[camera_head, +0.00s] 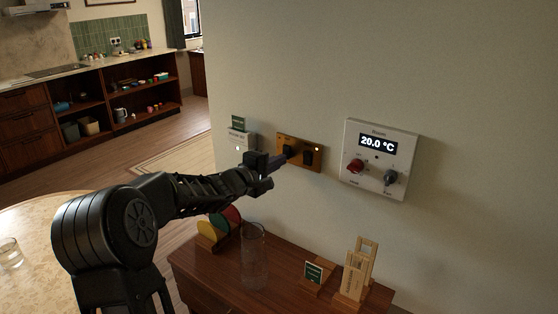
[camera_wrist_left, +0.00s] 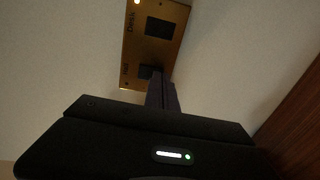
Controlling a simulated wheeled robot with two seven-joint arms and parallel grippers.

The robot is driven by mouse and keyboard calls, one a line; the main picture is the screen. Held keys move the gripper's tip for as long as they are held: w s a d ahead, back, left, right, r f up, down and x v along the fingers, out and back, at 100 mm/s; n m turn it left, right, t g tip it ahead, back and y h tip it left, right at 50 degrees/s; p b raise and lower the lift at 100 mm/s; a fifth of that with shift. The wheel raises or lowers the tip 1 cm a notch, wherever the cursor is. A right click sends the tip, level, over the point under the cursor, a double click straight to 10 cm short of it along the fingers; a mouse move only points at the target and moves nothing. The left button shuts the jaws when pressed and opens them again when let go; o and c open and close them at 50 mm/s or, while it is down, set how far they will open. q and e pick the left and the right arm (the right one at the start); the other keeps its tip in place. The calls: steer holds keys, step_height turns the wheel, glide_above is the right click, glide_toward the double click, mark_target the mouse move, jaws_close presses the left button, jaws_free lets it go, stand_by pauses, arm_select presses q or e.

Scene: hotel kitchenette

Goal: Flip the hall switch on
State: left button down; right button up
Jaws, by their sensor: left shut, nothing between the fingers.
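A brass switch plate (camera_head: 299,140) with two dark rocker switches is on the wall, left of a white thermostat panel. It also shows in the wrist view (camera_wrist_left: 132,55), where the labels appear to read Hall and Desk. The hall switch (camera_wrist_left: 146,71) is the one by my fingers and is partly hidden by them; the desk switch (camera_head: 308,158) is clear, with a lit lamp beside it. My left gripper (camera_head: 285,154) is shut and empty, its fingertips at the hall switch. They look touching or nearly so. I cannot tell the rocker's position. My right gripper is out of view.
The thermostat panel (camera_head: 409,148) reads 20.0 °C. A white box with a green card (camera_head: 239,139) is left of the plate. Below, a wooden cabinet (camera_head: 212,268) bears a clear glass cylinder (camera_head: 254,265), a coloured disc rack (camera_head: 212,232), a small sign and a wooden stand (camera_head: 353,275).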

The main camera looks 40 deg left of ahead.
arm_select(q)
steer(key=shift+w, duration=0.25)
steer(key=shift+w+f+t+b, duration=0.25)
steer(key=shift+t+b, duration=0.55)
steer(key=shift+b, duration=0.35)
steer(key=shift+d, duration=0.1)
